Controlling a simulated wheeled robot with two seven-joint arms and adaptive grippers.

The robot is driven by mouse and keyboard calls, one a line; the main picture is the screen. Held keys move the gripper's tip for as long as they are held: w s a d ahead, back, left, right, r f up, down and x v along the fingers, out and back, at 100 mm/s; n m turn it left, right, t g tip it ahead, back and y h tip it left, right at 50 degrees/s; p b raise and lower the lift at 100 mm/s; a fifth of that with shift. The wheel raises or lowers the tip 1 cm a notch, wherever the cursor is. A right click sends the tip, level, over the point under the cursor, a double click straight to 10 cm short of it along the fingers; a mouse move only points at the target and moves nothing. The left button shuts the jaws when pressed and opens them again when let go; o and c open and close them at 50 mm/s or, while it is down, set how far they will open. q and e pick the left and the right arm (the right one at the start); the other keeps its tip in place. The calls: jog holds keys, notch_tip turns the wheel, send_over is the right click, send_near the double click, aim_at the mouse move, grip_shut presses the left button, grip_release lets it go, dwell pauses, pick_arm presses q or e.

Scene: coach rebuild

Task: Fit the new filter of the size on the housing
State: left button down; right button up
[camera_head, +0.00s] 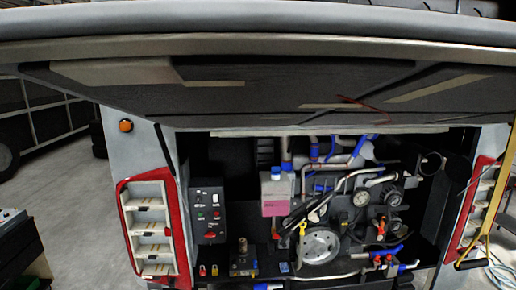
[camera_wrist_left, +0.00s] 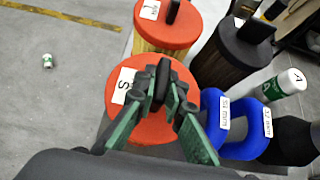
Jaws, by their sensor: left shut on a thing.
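In the left wrist view my left gripper (camera_wrist_left: 163,90) is shut on the black upright handle of a filter with a round orange-red cap (camera_wrist_left: 127,82). A white label on this cap reads S. Its body below the cap is mostly hidden. A second filter with an orange-red cap (camera_wrist_left: 181,25) and pleated tan body stands behind it; its label is too small to read surely. A dark-capped filter (camera_wrist_left: 228,58) stands to the right. In the head view the open engine bay (camera_head: 320,200) shows, but I cannot tell which part is the filter housing. Neither gripper shows there.
Two blue rings with white labels (camera_wrist_left: 213,108) lie right of the held filter, beside a white bottle (camera_wrist_left: 284,84).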

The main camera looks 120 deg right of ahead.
pick_arm(q)
jog(key=shift+r, duration=0.1)
jog(key=shift+r+p, duration=1)
jog(key=shift+r, duration=0.15)
notch_tip(320, 180, up, 4)
jog(key=p, duration=0.3)
jog(key=shift+f, duration=0.25)
